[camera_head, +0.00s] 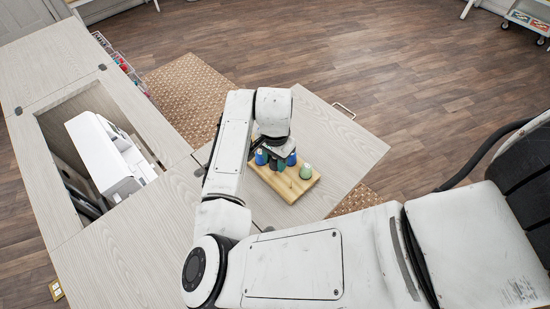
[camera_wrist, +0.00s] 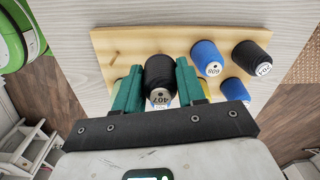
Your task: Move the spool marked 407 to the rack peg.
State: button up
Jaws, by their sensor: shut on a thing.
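The black spool marked 407 (camera_wrist: 160,75) is between the two green fingers of my gripper (camera_wrist: 161,88) in the wrist view. My gripper is shut on it, with a finger against each side. The spool is over the wooden rack (camera_wrist: 140,41); whether its base touches the board cannot be told. A bare peg (camera_wrist: 114,54) stands on the rack, to the left of the held spool. In the head view the rack (camera_head: 291,194) lies on the table, and my arm hides much of it and the gripper.
On the rack a blue spool marked 608 (camera_wrist: 207,57), a black spool (camera_wrist: 250,58) and another blue spool (camera_wrist: 235,90) stand right of my gripper. A pale green spool (camera_head: 305,171) shows in the head view. A white sewing machine (camera_head: 100,155) sits in the cabinet opening.

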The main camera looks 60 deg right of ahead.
jog(key=shift+f+b, duration=1)
jog(key=shift+f, duration=0.5)
jog(key=o, duration=1.1)
notch_tip(320, 180, up, 11)
jog(key=shift+f, duration=0.1)
dwell(0.6)
